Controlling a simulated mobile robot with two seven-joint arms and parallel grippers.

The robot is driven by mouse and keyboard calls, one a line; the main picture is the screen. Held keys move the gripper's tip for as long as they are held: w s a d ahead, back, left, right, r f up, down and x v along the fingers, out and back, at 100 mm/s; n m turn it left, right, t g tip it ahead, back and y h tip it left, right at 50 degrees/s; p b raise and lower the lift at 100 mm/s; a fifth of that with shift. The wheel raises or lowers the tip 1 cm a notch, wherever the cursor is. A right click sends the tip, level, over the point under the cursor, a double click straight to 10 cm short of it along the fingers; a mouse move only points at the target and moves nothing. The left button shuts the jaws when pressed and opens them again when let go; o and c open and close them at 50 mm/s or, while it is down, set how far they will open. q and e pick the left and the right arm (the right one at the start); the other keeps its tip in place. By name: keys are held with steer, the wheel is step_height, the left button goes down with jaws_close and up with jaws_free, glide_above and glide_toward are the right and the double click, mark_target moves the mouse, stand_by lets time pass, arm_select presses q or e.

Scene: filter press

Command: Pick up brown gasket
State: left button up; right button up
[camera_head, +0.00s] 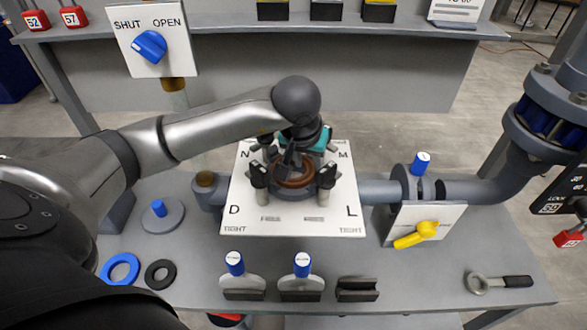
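The brown gasket (295,184) is a reddish-brown ring on the round grey housing in the middle of the white lettered plate (244,215). Its front rim shows; its back is partly hidden by my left gripper. My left gripper (288,162) comes down from above over the ring, with its dark fingers at or just above the ring's far side. Whether the fingers touch the gasket, and whether they are open or shut, I cannot tell. Dark-knobbed clamps (260,175) stand at both sides of the ring. My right gripper is not in view.
A blue ring (120,268) and a black ring (160,274) lie at the front left. Blue-topped pieces sit in holders (301,288) at the front. A yellow valve handle (416,235) and a wrench (498,283) are at right. Pipes flank the plate.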

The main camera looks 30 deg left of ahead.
mark_target(310, 171)
arm_select(q)
steer(key=shift+x, duration=1.95)
steer(key=shift+c, duration=0.3)
jaws_close()
